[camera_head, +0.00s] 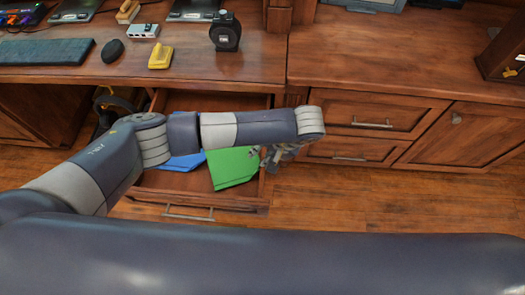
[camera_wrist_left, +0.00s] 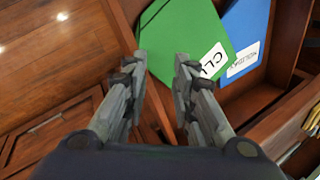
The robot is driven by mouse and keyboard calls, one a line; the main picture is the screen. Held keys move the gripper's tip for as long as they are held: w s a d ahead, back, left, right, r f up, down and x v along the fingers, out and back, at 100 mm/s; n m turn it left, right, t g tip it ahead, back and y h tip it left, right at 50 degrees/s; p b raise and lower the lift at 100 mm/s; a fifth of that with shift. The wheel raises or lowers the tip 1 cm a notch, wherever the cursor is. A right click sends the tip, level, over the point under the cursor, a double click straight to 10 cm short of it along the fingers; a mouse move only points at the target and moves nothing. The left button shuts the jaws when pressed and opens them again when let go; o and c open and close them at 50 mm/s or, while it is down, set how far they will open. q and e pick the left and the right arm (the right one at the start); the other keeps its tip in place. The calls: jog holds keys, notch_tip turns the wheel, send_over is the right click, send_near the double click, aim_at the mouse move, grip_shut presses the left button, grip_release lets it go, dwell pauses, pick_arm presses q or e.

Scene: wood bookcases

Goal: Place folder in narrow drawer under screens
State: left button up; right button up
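The narrow drawer (camera_head: 160,198) under the desk is pulled open. A green folder (camera_head: 231,168) rests at the right part of the drawer, and a blue folder (camera_head: 183,162) lies to its left, partly hidden by my arm. In the left wrist view, the green folder (camera_wrist_left: 185,28) has a label starting "CLU", and the labelled blue folder (camera_wrist_left: 245,38) lies beside it. My left gripper (camera_head: 272,158) is at the drawer's right side, by the green folder's edge. In the left wrist view its fingers (camera_wrist_left: 161,57) are apart with nothing gripped between them. My right gripper is not visible.
On the desk (camera_head: 205,80) are a keyboard (camera_head: 45,52), a mouse (camera_head: 112,50), a yellow stapler-like object (camera_head: 160,57) and a black round device (camera_head: 226,32). Closed drawers (camera_head: 375,115) and a cabinet door (camera_head: 465,135) stand right. Wooden floor (camera_head: 380,200) is clear in front.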

pick_arm(q)
jog(key=v, duration=1.1)
jog(key=shift+d+r+b, duration=0.15)
jog(key=shift+r+b, duration=0.1)
jog(key=shift+b, duration=0.1)
jog(key=shift+s+d, duration=0.1)
